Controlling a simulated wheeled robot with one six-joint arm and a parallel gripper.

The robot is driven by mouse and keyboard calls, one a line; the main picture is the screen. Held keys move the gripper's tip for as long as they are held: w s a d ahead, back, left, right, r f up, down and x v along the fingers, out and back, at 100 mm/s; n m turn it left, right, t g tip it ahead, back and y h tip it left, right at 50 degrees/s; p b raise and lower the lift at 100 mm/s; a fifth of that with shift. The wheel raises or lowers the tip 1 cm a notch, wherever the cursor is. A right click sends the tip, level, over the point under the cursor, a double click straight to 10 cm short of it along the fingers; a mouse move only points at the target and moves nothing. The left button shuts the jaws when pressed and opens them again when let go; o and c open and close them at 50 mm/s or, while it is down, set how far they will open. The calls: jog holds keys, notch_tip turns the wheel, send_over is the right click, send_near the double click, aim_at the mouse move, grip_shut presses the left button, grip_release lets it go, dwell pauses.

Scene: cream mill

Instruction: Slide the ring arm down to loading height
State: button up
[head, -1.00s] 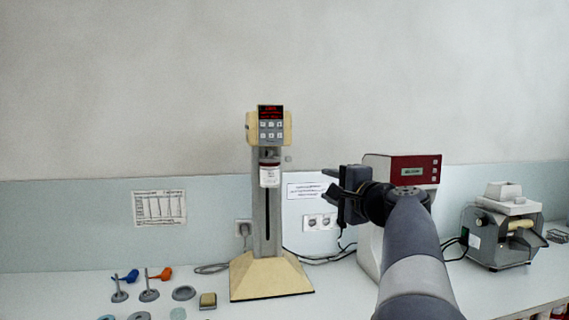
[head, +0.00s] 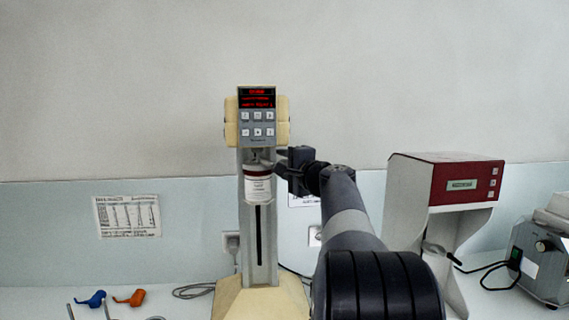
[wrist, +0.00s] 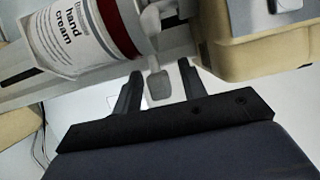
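The mixer's ring arm is high on the grey column (head: 271,239), just under the cream-coloured head (head: 283,122). A white jar with a dark red band, labelled hand cream (head: 258,190), hangs in it; the jar also shows in the wrist view (wrist: 85,40). A small pale tab (wrist: 158,88) sticks out from the ring arm beside the jar. My gripper (head: 278,162) is at the right of the jar top. In the wrist view, my gripper (wrist: 160,68) is open, with one dark finger on each side of the tab and gaps showing between.
The mixer's cream base (head: 262,302) stands on the bench. Blue (head: 92,299) and orange (head: 130,298) paddle parts are at the lower left. A red-topped machine (head: 445,180) stands right of my arm, with a grey device (head: 540,250) beyond it.

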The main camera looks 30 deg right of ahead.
grip_shut()
dwell(0.4)
notch_tip(320, 180, down, 3)
jog(key=b, duration=0.3)
jog(key=shift+r, duration=0.15)
grip_release()
